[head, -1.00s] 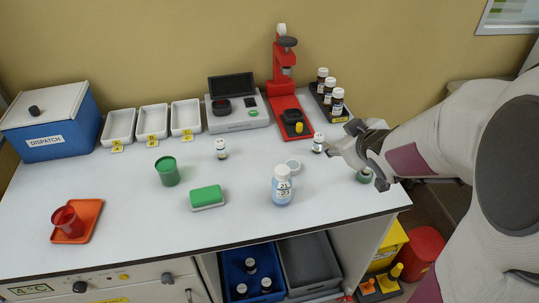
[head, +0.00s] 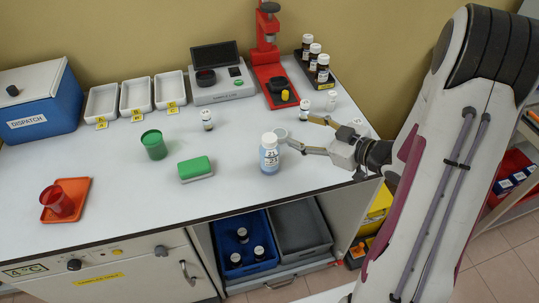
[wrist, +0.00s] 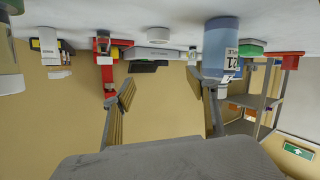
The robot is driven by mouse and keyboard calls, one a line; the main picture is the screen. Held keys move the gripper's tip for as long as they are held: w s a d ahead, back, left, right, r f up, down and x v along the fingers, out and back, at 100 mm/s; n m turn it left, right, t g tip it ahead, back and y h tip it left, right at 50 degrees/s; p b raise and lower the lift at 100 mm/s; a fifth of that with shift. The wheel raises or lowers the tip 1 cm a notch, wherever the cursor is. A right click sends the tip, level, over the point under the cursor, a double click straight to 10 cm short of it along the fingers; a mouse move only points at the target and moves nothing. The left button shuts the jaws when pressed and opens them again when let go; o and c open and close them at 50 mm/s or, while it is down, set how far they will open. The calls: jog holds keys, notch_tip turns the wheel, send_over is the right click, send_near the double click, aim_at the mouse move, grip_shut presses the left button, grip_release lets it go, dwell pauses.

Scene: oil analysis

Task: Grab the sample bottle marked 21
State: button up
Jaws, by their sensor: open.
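A light-blue bottle (head: 268,158) with a white cap stands upright on the bench. Its label has large dark digits, hard to read for certain but seemingly including 21. It also shows large and inverted in the wrist view (wrist: 220,45), next to the right-hand finger, which covers part of its cap end. My gripper (head: 303,132) is open and empty, low over the bench to the right of the bottle. In the wrist view its fingers (wrist: 165,97) are spread with nothing between them. The bottle lies outside the gap.
Small white-capped vials stand at left (head: 207,120) and behind my gripper (head: 305,107). A green block (head: 195,169) and green cup (head: 153,145) are left. A red stand (head: 272,75) and brown bottles (head: 322,70) are behind.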

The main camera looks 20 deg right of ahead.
aim_at(279, 155)
jog(key=s+a+y, duration=0.1)
jog(key=s, duration=0.1)
jog(key=s+a+f+y, duration=0.1)
jog(key=y, duration=0.1)
jog(key=s+a+f+y, duration=0.1)
jog(key=s+a, duration=0.1)
jog(key=shift+s+f+y, duration=0.2)
jog(key=shift+s+y, duration=0.1)
jog(key=shift+s+a+y, duration=0.4)
jog(key=shift+s+y, duration=0.1)
jog(key=shift+s, duration=0.15)
jog(key=shift+x, duration=1.25)
jog(key=shift+w, duration=0.1)
jog(key=shift+x, duration=2.55)
